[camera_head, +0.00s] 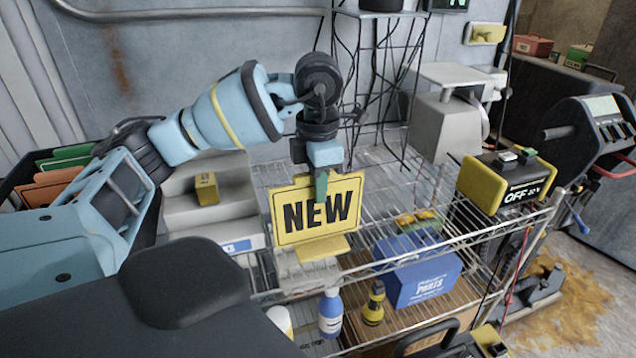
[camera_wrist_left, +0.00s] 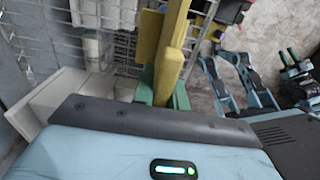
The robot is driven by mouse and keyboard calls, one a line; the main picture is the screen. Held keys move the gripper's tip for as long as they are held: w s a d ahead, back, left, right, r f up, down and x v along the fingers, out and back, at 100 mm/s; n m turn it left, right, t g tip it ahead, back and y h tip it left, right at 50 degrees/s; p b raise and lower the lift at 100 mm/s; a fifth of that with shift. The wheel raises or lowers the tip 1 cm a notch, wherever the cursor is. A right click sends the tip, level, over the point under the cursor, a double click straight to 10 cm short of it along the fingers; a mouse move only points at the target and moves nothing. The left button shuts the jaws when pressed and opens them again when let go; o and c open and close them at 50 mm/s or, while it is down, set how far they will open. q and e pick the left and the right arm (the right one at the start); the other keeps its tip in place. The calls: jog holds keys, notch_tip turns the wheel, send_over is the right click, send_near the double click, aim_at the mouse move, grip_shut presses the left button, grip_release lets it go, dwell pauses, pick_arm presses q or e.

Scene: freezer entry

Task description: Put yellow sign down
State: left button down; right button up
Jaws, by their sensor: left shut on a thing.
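A yellow sign (camera_head: 318,212) with "NEW" in black letters stands upright in the head view, at the front edge of the wire shelf. My left gripper (camera_head: 321,186) comes down from above and is shut on the sign's top edge. In the left wrist view the yellow sign (camera_wrist_left: 172,50) is seen edge-on between the green fingers (camera_wrist_left: 163,92). A yellow foot shows under the sign, just above a pale block (camera_head: 300,272). I cannot tell whether the foot touches it. My right gripper is not in the head view.
The wire shelf (camera_head: 395,255) has free room behind the sign. A stepped grey stand (camera_head: 205,205) with a small yellow block is to the left. A yellow-black "OFF" box (camera_head: 507,182) stands at the right. A blue parts box (camera_head: 420,275) and bottles (camera_head: 330,312) sit lower down.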

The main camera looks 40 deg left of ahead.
pick_arm(q)
jog(key=c, duration=1.4)
grip_release()
